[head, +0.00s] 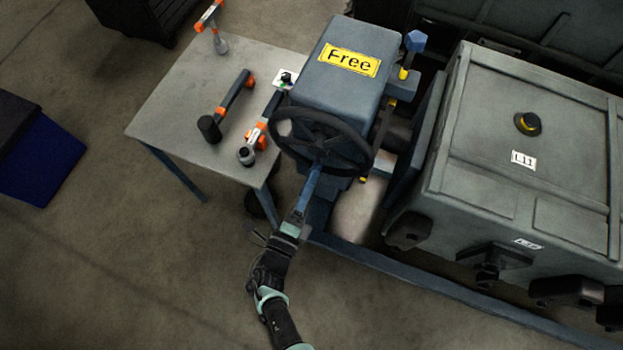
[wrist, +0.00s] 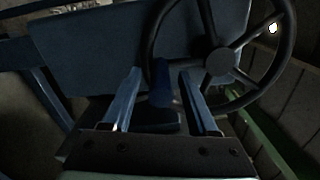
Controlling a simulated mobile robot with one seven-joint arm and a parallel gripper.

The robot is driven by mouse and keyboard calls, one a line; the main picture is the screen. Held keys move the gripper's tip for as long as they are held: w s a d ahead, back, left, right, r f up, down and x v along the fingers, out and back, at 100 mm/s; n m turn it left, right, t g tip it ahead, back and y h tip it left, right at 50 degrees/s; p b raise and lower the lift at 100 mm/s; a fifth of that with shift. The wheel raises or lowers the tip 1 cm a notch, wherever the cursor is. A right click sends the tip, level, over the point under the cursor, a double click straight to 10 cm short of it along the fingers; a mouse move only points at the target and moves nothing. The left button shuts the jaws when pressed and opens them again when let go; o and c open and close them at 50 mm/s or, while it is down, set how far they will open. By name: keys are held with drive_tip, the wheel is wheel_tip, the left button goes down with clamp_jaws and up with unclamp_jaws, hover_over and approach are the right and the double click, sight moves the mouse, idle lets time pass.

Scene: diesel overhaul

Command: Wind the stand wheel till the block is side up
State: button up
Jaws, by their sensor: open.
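The dark stand wheel (head: 321,141) is mounted on the near side of a blue-grey gearbox (head: 350,60) bearing a yellow "Free" label. In the wrist view the wheel's spokes and hub (wrist: 221,61) are close ahead, right of centre. My gripper (head: 315,175) reaches the wheel's near rim. In the wrist view my gripper (wrist: 160,75) is open, with a dark blue upright handle (wrist: 160,90) between its fingers; contact cannot be told. The big grey engine block (head: 485,140) lies right of the gearbox, with a face labelled "L11" and a yellow-and-black cap upward.
A grey table (head: 175,95) stands left of the gearbox, holding several orange-and-black tools (head: 230,100). A blue stand rail (head: 430,285) runs along the floor in front of the block. A blue bin (head: 40,160) stands at far left. The floor at lower left is clear.

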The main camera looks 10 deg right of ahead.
drive_tip(key=v, duration=1.2)
drive_tip(key=shift+d, duration=0.15)
